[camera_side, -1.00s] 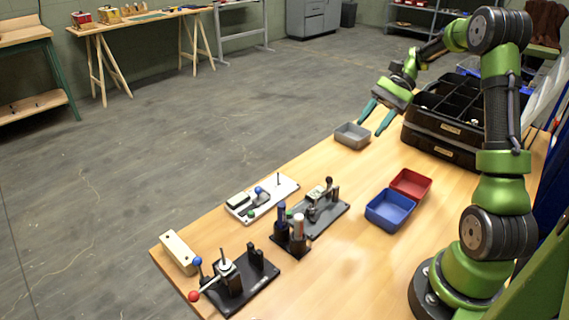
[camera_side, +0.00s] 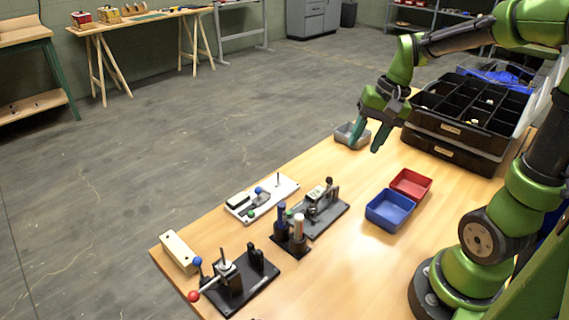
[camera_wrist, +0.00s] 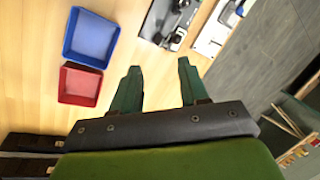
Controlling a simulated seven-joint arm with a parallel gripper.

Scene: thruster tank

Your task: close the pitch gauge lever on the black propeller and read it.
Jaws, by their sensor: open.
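My gripper (camera_side: 363,149) is open and empty, pointing down above the table's far side, near the small grey tray. Its teal fingers also show in the wrist view (camera_wrist: 158,66), well apart. Several fixtures stand at the near left of the table. A black-based fixture (camera_side: 240,284) has a red-ball lever and a blue ball. A white-plate fixture (camera_side: 262,198) has a blue-ball lever. A grey-plate fixture (camera_side: 325,208) stands beside it. I cannot tell which one is the pitch gauge. The black propeller cannot be made out.
A blue tray (camera_side: 390,210) and a red tray (camera_side: 410,184) sit mid-table. A grey tray (camera_side: 346,139) is at the far edge. Black compartment bins (camera_side: 450,148) stand at the right. A holder with upright tools (camera_side: 292,244) and a cream block (camera_side: 179,252) stand among the fixtures.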

